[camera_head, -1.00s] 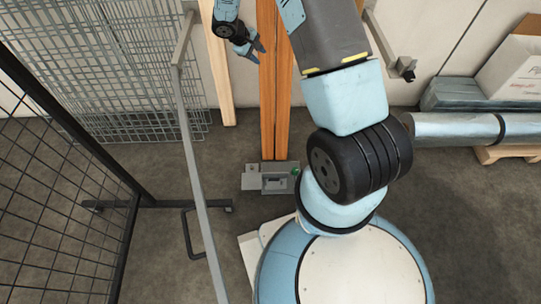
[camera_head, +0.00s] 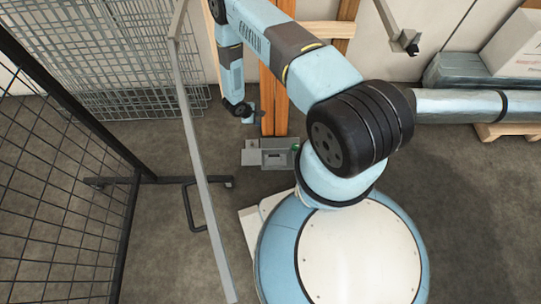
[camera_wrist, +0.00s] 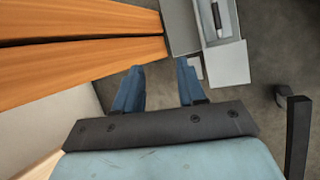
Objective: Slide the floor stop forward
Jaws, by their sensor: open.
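The floor stop (camera_head: 253,157), a low grey metal unit with a flat plate at its left, sits on the floor at the foot of the orange boards. A small green spot shows at its right end. In the wrist view the grey unit (camera_wrist: 228,62) is at the top right, with a slot holding a dark, pen-like piece. My gripper (camera_head: 256,113) hangs just above and behind the stop in the head view, apart from it. In the wrist view my gripper (camera_wrist: 160,65) has its two blue fingers spread with nothing between them; the stop lies beyond the right finger.
Orange upright boards (camera_head: 268,95) stand right behind the stop. A grey rail post (camera_head: 190,120) and a black mesh fence (camera_head: 60,160) stand at the left. Wire mesh panels (camera_head: 110,70) lean on the back wall.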

